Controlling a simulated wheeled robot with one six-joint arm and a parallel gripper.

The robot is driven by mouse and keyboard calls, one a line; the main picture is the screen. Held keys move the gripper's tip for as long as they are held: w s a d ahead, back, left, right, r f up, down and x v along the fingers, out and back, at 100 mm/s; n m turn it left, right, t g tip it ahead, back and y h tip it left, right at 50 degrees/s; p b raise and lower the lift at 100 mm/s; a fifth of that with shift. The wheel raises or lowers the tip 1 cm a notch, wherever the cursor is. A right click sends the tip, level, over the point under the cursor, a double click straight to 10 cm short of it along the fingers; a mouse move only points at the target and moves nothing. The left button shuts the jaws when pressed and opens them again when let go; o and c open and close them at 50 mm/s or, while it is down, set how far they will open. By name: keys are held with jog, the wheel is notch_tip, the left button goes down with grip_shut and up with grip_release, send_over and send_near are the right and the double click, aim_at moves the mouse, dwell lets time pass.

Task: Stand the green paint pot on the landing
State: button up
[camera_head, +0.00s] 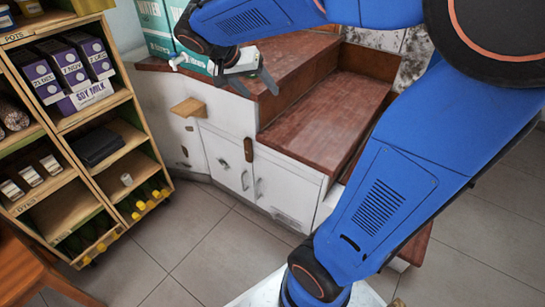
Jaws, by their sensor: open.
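No green paint pot can be made out in this view; it may be hidden or out of frame. A red-brown stair unit stands at the centre, with an upper level (296,56) and a lower step (328,118) over white cupboards; I cannot tell for sure which level is the landing. My gripper (226,76) is open over the left end of the upper level, in front of green-and-white boxes (157,22). Nothing shows between its fingers. My blue arm hides the right side of the stairs.
A wooden shelf unit (108,108) at left holds purple soy milk cartons (78,68) and yellow-capped bottles (137,212). Two pots stand on its top shelf, one whitish (29,6). A small wooden ledge (188,107) juts from the cupboards. The tiled floor (185,245) between is clear.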

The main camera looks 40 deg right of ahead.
jog(key=s+a+f+n+t+y, duration=0.1)
jog(key=s+a+f+n+y, duration=0.1)
jog(key=s, duration=0.4)
jog(key=s+a+f+n+t+y, duration=0.1)
jog(key=s+a+f+n+y, duration=0.1)
jog(key=s, duration=0.5)
jog(key=s+a+f+n+t+y, duration=0.1)
jog(key=s+a+f+n+y, duration=0.1)
jog(key=s, duration=0.5)
jog(key=a+n+y, duration=0.1)
jog(key=a+n, duration=0.1)
jog(key=n, duration=0.1)
jog(key=shift+a+f+n, duration=0.35)
jog(key=shift+n, duration=0.05)
